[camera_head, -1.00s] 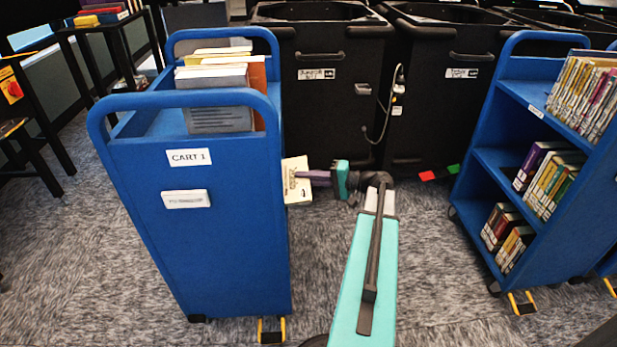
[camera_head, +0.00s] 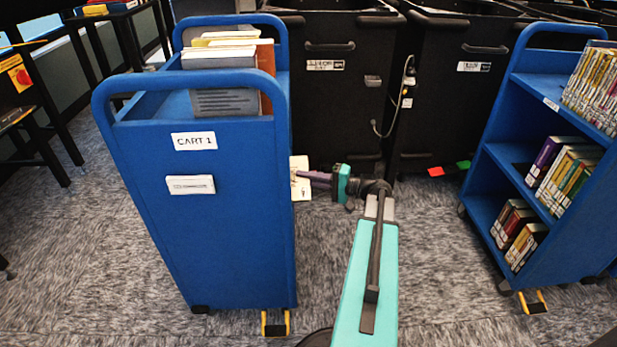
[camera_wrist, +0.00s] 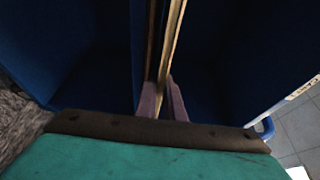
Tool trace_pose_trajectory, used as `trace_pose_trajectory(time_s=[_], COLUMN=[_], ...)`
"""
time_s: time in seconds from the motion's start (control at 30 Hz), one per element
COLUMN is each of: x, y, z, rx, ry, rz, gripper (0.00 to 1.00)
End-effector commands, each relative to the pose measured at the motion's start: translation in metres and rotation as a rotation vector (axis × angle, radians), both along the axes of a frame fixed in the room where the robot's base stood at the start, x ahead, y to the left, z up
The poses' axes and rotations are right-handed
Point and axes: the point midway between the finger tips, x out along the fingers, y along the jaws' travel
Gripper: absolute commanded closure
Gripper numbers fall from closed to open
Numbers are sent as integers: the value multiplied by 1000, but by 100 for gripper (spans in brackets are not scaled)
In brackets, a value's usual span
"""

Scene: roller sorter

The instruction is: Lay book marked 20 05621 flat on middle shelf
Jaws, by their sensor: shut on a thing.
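My gripper (camera_head: 314,177) is at the right side of the blue cart marked CART 1 (camera_head: 215,240). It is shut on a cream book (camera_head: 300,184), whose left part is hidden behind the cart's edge. In the wrist view the book (camera_wrist: 174,45) stands edge-on, a thin upright strip between my two purple fingers (camera_wrist: 162,100). Dark blue cart surfaces (camera_wrist: 85,55) fill both sides around it. The number on the book cannot be read. The middle shelf of CART 1 is hidden in the head view, and I cannot tell which shelf the wrist view shows.
Several books (camera_head: 228,75) stand on CART 1's top shelf. A second blue cart (camera_head: 500,150) at the right holds books on three shelves. Black bins (camera_head: 335,110) stand behind my arm.

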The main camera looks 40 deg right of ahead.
Motion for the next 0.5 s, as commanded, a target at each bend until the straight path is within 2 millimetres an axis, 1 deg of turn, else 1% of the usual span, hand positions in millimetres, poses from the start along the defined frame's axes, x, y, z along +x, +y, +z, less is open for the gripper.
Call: trace_pose_trajectory(time_s=[0.2,0.5], x=[3,4], y=[3,5], z=[-7,-9], rx=[20,29], ry=[-18,-26], rz=[0,-1], gripper=[100,100])
